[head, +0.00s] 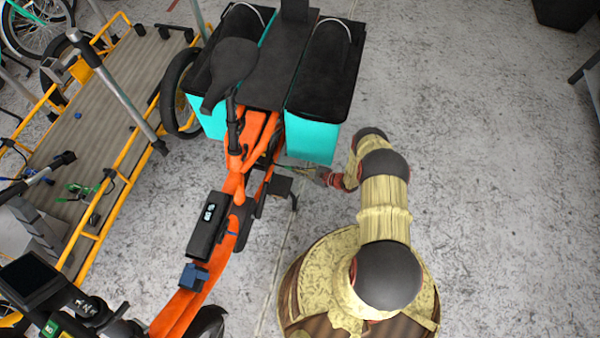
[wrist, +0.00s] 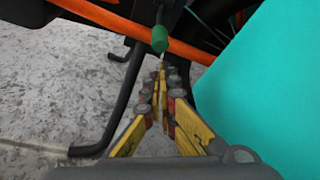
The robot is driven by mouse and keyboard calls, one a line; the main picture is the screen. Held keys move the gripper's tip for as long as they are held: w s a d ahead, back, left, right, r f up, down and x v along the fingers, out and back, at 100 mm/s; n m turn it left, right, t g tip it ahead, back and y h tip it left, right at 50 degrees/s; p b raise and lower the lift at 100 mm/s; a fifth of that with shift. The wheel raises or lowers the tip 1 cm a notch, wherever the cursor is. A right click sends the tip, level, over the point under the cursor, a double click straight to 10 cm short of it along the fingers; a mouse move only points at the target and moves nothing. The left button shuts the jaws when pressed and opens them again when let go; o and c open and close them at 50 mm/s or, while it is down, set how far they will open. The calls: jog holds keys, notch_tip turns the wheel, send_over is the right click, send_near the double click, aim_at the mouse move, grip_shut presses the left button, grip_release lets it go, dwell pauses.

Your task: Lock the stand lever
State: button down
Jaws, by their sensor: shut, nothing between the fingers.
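The orange cargo bike (head: 232,180) stands at the middle of the head view. In the wrist view a dark rod with a green end (wrist: 159,39), which looks like the stand lever, hangs in front of an orange frame tube (wrist: 120,22). A black bent stand tube (wrist: 124,108) reaches down to the floor on the left. My gripper (wrist: 161,72) is shut and empty; its fingertips point at the green end from just below it in the picture. I cannot tell whether they touch. In the head view my gripper (head: 304,170) is beside the bike, below the right pannier.
The teal pannier (wrist: 270,85) fills the right of the wrist view, close to my fingers. The bike's pedal (head: 279,186) is near my gripper in the head view. A yellow-framed cargo platform (head: 95,100) stands to the left. The floor (head: 490,170) at right is clear.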

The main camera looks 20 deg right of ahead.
jog(key=shift+s+a+r, duration=0.25)
jog(key=shift+s+r, duration=0.1)
jog(key=shift+r, duration=0.25)
jog(key=shift+r, duration=0.1)
